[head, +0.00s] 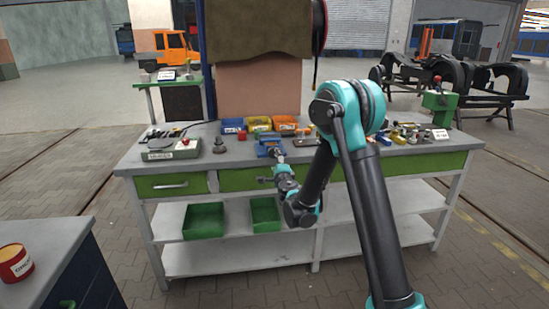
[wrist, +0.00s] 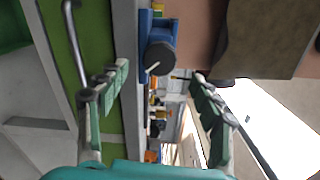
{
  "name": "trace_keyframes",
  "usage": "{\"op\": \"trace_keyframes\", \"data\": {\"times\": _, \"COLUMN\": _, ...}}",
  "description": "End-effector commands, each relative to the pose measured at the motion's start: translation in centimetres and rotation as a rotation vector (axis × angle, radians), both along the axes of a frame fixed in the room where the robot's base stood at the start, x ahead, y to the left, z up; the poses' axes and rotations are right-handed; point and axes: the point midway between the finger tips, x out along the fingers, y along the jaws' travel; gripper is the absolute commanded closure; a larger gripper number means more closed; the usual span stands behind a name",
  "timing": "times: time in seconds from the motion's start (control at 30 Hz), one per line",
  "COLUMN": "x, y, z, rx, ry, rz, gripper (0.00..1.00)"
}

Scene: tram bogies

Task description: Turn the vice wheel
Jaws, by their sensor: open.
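The blue vice (head: 268,150) stands near the front edge of the workbench, by the middle. In the wrist view the vice (wrist: 145,28) shows sideways, with its dark round wheel (wrist: 160,58) facing me and a small pale handle on it. My gripper (head: 281,165) is just in front of the vice in the head view and hides the wheel there. In the wrist view my gripper (wrist: 160,75) is open, with one finger on each side of the wheel in the picture. I see no finger touching the wheel. The remaining distance is hard to judge.
The workbench (head: 210,131) has green drawers and a drawer handle (wrist: 75,45) left of the gripper in the wrist view. Blue, yellow and orange bins (head: 259,123) stand behind the vice. A grey device (head: 170,150) is at the left, a green tool (head: 440,103) at the right.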

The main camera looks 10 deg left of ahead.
Motion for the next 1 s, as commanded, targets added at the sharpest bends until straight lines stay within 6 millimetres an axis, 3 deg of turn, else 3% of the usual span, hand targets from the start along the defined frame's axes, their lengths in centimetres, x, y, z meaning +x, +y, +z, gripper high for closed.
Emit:
{"op": "trace_keyframes", "data": {"times": 0.1, "x": -2.0, "y": -0.5, "z": 0.0, "rx": 0.0, "ry": 0.0, "rz": 0.0, "gripper": 0.34}}
{"op": "trace_keyframes", "data": {"times": 0.3, "x": -3.7, "y": -1.0, "z": 0.0, "rx": 0.0, "ry": 0.0, "rz": 0.0, "gripper": 0.34}}
{"op": "trace_keyframes", "data": {"times": 0.73, "x": -4.0, "y": -1.6, "z": 0.1, "rx": 0.026, "ry": 0.009, "rz": -0.009, "gripper": 0.34}}
{"op": "trace_keyframes", "data": {"times": 0.87, "x": -4.1, "y": -4.7, "z": 1.1, "rx": 0.207, "ry": 0.071, "rz": -0.077, "gripper": 0.34}}
{"op": "trace_keyframes", "data": {"times": 1.0, "x": -5.1, "y": -11.1, "z": 2.3, "rx": 0.623, "ry": 0.186, "rz": -0.23, "gripper": 0.34}}
